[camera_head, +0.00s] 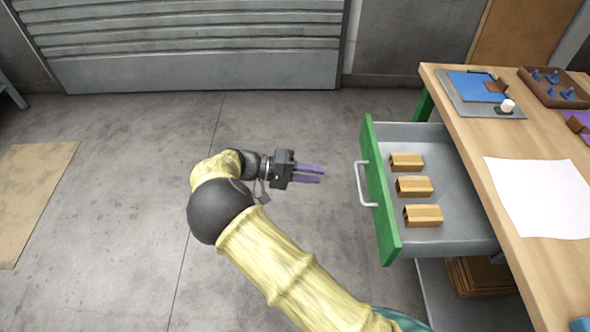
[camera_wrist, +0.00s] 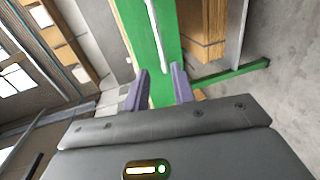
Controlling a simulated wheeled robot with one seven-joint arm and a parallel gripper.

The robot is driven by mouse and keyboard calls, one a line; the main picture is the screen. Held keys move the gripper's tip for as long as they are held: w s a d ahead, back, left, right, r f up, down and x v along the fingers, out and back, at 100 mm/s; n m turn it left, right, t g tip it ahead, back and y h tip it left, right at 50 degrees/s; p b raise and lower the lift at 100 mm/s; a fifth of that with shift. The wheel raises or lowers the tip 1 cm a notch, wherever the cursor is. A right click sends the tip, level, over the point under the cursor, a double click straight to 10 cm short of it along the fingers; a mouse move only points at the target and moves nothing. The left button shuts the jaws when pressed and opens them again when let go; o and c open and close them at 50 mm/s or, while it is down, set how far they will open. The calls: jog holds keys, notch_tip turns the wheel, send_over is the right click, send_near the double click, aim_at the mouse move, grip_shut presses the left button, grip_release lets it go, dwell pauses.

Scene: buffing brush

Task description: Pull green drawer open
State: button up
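The green drawer (camera_head: 379,200) stands pulled out from the left side of the wooden workbench, with its grey inside showing. Its pale bar handle (camera_head: 361,184) is on the green front, facing left. Several tan blocks (camera_head: 414,187) lie in a row in the drawer. My gripper (camera_head: 322,175) is left of the handle, pointing at it, with a clear gap between. Its two purple fingers are apart and empty. In the wrist view, the green front (camera_wrist: 136,32) and the handle (camera_wrist: 157,35) show beyond the open fingers.
On the workbench (camera_head: 462,140) lie a white sheet (camera_head: 540,197), a blue pad (camera_head: 474,86) and a brown tray (camera_head: 541,93) with blue pieces. Brown stacked material (camera_head: 480,277) sits on a shelf below the drawer.

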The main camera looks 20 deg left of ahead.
jog(key=v, duration=0.4)
jog(key=shift+s+a, duration=0.15)
jog(key=shift+a, duration=0.1)
jog(key=shift+r, duration=0.1)
